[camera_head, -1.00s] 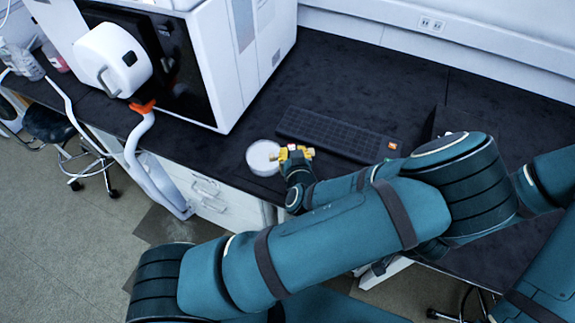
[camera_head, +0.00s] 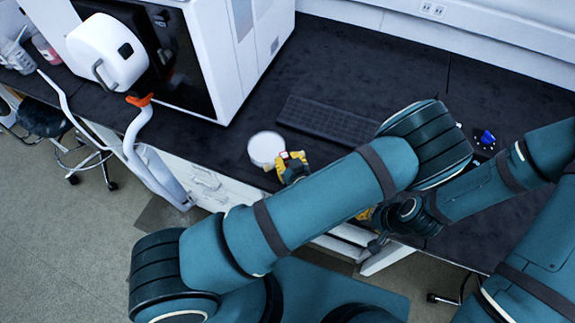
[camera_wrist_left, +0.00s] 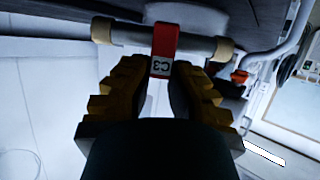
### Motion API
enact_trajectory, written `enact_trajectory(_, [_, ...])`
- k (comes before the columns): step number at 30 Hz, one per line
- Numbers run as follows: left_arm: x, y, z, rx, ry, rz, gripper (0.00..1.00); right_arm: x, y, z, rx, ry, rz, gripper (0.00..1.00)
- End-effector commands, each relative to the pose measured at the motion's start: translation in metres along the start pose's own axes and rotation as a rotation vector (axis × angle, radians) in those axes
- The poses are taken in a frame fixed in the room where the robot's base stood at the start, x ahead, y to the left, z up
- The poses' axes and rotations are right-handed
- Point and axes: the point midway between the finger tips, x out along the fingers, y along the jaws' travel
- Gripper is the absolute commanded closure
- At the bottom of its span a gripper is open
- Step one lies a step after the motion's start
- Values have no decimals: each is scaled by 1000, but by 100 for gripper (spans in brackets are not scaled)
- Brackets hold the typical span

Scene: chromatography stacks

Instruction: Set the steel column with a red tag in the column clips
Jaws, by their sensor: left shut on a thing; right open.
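My left gripper (camera_head: 289,163) has yellow fingers and is shut on the steel column, just in front of a white round dish. My right gripper (camera_head: 367,214) is open, mostly hidden behind my left arm near the bench's front edge. I cannot make out the column clips.
The white dish (camera_head: 266,149) and a dark keyboard (camera_head: 325,120) lie on the black bench. A white instrument (camera_head: 250,60) stands at left behind, with an orange piece (camera_head: 140,100) near its front. A small blue item (camera_head: 487,137) is at right. The back of the bench is clear.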

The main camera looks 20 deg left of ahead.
Motion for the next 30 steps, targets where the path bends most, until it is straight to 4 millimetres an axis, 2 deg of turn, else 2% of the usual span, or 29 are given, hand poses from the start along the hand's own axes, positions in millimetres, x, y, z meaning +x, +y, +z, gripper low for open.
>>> enact_trajectory(3, [8, -1, 18, 3, 0, -1, 100, 5, 2, 2, -1, -4, -1, 59])
enact_trajectory(5, [10, -1, 24, 2, 0, -1, 100, 6, 2, 3, -2, -5, -1, 59])
enact_trajectory(17, [12, 0, 28, 1, 0, 0, 100, 7, 2, 3, -2, -7, -1, 59])
enact_trajectory(18, [12, 0, 27, 1, 0, 0, 71, 6, 2, 3, -2, -7, -1, 59])
enact_trajectory(19, [11, 0, 27, 1, 0, 0, 61, 6, 2, 3, -2, -7, -1, 59])
enact_trajectory(30, [10, 0, 24, 0, 0, 0, 61, 5, 2, 3, -2, -6, -1, 59])
